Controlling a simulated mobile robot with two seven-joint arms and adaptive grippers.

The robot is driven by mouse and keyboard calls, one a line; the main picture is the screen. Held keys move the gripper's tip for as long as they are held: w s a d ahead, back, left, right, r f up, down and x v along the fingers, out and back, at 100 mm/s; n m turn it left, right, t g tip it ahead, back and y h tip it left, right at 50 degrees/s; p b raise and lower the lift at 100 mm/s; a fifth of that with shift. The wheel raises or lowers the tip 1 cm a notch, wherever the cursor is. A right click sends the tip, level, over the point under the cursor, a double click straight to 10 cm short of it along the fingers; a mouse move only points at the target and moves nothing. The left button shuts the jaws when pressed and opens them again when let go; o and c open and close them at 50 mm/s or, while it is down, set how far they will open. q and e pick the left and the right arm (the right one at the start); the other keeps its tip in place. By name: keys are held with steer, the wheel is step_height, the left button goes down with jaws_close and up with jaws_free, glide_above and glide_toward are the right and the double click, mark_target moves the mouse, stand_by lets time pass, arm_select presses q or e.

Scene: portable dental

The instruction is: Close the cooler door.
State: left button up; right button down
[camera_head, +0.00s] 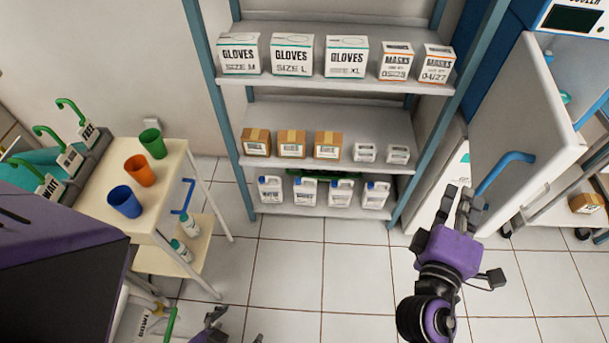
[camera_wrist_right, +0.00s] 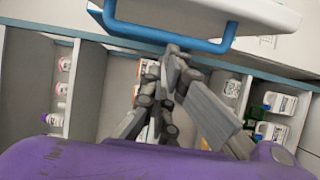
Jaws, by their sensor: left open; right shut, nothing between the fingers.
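The cooler (camera_head: 530,15) stands at the upper right of the head view, with a dark display on its top. Its white door (camera_head: 525,115) stands open and carries a blue handle (camera_head: 505,170). My right gripper (camera_head: 468,203) is shut and empty, just left of the handle; whether it touches it I cannot tell. In the right wrist view the handle (camera_wrist_right: 170,44) and the door's edge (camera_wrist_right: 255,10) run across the top, beyond the fingers. My left gripper (camera_head: 236,328) is open at the bottom edge, only partly in view, far from the door.
A shelf rack (camera_head: 300,103) with boxes and bottles stands left of the door. A cart (camera_head: 100,185) with coloured cups stands at the left. A small box (camera_head: 587,203) lies on a low shelf at the right edge. The tiled floor between is clear.

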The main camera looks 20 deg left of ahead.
mark_target(490, 183)
steer(key=w+d+p, duration=0.1)
steer(key=w+d, duration=0.2)
steer(key=shift+d, duration=0.65)
steer(key=shift+d, duration=0.1)
